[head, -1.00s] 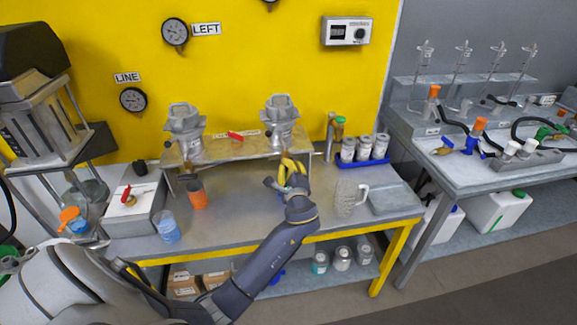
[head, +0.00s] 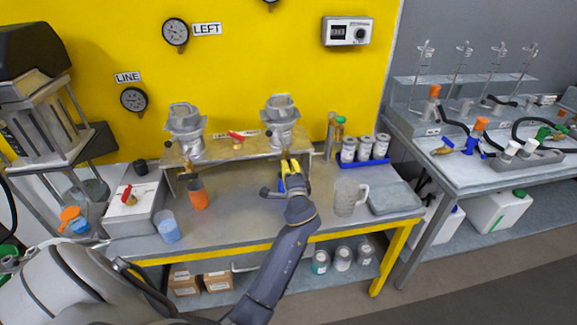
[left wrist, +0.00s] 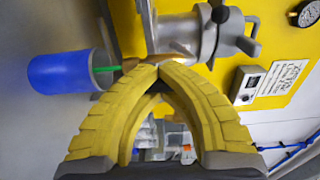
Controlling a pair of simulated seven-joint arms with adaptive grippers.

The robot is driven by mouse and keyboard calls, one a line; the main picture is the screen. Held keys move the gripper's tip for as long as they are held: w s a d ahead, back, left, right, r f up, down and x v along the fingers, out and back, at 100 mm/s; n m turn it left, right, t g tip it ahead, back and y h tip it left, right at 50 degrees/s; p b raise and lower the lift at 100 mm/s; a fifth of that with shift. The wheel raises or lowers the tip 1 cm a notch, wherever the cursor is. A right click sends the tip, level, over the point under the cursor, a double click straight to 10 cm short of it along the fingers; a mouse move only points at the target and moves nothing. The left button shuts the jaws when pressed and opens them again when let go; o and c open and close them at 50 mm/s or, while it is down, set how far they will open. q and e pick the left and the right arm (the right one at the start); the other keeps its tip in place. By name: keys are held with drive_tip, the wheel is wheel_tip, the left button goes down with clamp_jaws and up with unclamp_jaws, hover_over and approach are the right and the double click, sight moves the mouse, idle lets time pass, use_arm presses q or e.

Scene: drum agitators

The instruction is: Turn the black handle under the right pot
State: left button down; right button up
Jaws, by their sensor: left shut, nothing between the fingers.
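The right pot (head: 280,112) is a grey metal vessel on the raised wooden stand (head: 240,150); it also shows, turned sideways, in the left wrist view (left wrist: 185,35). My left gripper (head: 288,163) has yellow fingers and is just under the right pot at the stand's front edge. In the left wrist view my left gripper (left wrist: 158,66) is shut with its fingertips together and nothing between them, close to a brass-coloured part. I cannot make out the black handle for certain; a small black piece (left wrist: 220,12) shows beside the pot. My right gripper is not in view.
The left pot (head: 187,130) stands on the same stand, with a red-handled valve (head: 236,139) between them. An orange cup (head: 197,195), a blue-filled beaker (head: 167,228) and a glass mug (head: 348,198) stand on the bench. Cans sit in a blue tray (head: 362,160).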

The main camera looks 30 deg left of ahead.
use_arm(q)
drive_tip(key=shift+s+a+f+y, duration=0.15)
drive_tip(key=shift+s+a+y, duration=0.15)
drive_tip(key=shift+a, duration=0.15)
drive_tip(key=c, duration=1.6)
unclamp_jaws()
drive_tip(key=shift+w, duration=0.1)
drive_tip(key=o, duration=1.1)
drive_tip(key=shift+r, duration=0.3)
drive_tip(key=shift+o, duration=0.3)
drive_tip(key=shift+a, duration=0.15)
drive_tip(key=shift+f, duration=0.1)
drive_tip(key=v, duration=1.2)
drive_tip(key=shift+r, duration=0.2)
